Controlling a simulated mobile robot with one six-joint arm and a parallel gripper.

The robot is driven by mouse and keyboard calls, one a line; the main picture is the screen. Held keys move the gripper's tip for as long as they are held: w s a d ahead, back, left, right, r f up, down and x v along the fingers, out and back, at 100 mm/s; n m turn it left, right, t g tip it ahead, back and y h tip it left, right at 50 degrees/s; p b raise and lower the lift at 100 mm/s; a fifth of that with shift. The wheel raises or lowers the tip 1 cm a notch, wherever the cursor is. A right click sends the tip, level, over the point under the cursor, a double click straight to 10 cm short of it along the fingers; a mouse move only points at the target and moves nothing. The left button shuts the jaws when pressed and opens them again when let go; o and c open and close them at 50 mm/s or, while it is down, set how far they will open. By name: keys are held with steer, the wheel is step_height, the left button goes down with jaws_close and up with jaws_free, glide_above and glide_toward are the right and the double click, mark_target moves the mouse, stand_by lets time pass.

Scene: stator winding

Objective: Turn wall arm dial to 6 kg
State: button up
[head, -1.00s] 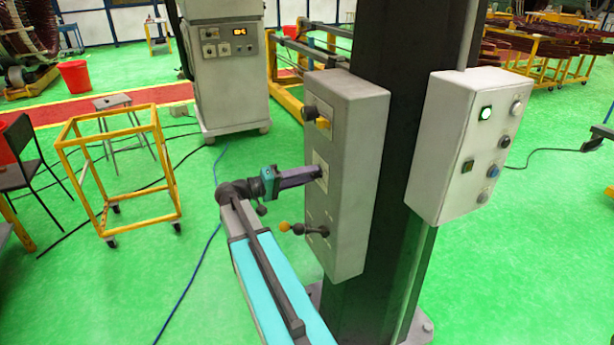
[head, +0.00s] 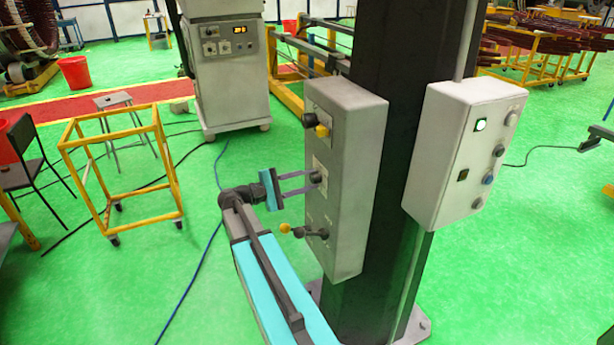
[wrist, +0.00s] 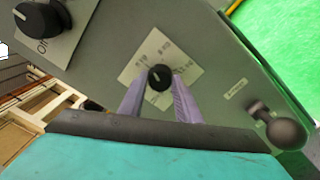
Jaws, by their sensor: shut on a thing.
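The wall arm dial is a small black knob (wrist: 159,77) with a light pointer mark, on a white scale plate (wrist: 157,62) on the grey wall box (head: 345,215). The scale's figures are too blurred to read. My gripper (wrist: 160,85) has its two purple fingers on either side of the knob and is shut on it. In the head view my gripper (head: 312,182) reaches the box face from the left, with the knob between its fingertips. The pointer's exact setting cannot be told.
A larger black knob (wrist: 42,17) sits higher on the box, and a ball-ended lever (head: 310,232) sticks out below. A white button box (head: 460,150) is on the dark column's right side. A yellow trolley frame (head: 120,165) stands on the green floor at left.

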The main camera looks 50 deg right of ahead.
steer(key=n+p, duration=0.2)
steer(key=n, duration=0.2)
stand_by(0.4)
steer(key=o, duration=1.1)
steer(key=shift+c, duration=0.2)
steer(key=shift+a, duration=0.15)
steer(key=b+v, duration=0.3)
steer(key=v, duration=1)
steer(key=shift+a+b, duration=0.3)
steer(key=shift+w+f, duration=0.1)
steer(key=shift+w, duration=0.05)
